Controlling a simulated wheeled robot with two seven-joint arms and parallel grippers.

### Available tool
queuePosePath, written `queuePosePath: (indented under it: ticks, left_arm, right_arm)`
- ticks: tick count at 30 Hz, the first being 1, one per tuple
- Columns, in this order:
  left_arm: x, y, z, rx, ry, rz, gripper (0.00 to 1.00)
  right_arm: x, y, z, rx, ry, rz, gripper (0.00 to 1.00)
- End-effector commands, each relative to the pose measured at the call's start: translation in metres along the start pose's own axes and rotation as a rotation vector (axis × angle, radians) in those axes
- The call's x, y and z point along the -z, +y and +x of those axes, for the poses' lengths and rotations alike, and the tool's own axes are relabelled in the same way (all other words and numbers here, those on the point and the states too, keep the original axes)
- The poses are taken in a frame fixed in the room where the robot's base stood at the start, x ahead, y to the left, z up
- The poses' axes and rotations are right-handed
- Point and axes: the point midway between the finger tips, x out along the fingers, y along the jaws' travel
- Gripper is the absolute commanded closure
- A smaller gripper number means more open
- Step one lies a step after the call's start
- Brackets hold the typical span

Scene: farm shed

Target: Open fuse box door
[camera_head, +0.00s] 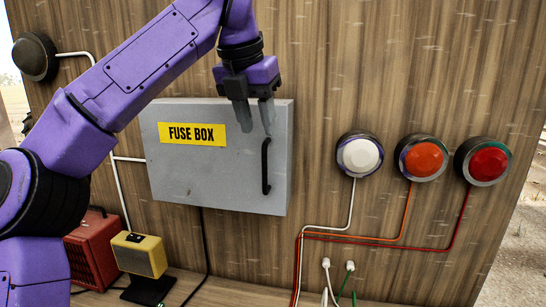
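The grey fuse box (220,175) hangs on the wooden wall, with a yellow "FUSE BOX" label (192,134) on its door. The door looks shut. A black vertical handle (266,166) sits near the door's right edge. My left gripper (256,126) points down in front of the upper right part of the door. Its fingers are apart with nothing between them, and their tips are just above the handle's top end. I cannot tell how far they are from the door surface. My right gripper is not in view.
A white button (359,156), an orange button (424,158) and a red button (488,162) are on the wall to the right. A yellow device (138,255) and a red box (92,250) stand below left. Wall space between box and buttons is clear.

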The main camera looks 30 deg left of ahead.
Motion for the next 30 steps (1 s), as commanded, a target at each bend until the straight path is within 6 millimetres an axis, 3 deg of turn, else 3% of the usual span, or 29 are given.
queuePosePath:
  ticks: [13, 18, 25, 29, 30]
  left_arm:
    - [0.001, 0.004, 0.088, -0.003, 0.003, -0.004, 0.62]
    - [0.001, 0.003, 0.102, -0.004, 0.001, -0.003, 0.62]
    - [0.001, 0.003, 0.103, -0.005, 0.0, -0.004, 0.62]
    - [0.001, 0.003, 0.103, -0.005, 0.0, -0.004, 1.0]
    - [0.001, 0.003, 0.103, -0.005, 0.0, -0.003, 1.0]
  right_arm:
    - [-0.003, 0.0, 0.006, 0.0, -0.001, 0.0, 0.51]
    - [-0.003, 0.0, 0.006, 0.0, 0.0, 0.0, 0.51]
    - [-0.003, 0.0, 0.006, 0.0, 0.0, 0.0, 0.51]
    - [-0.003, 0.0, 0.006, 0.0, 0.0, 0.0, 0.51]
    - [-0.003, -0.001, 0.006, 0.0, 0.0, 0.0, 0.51]
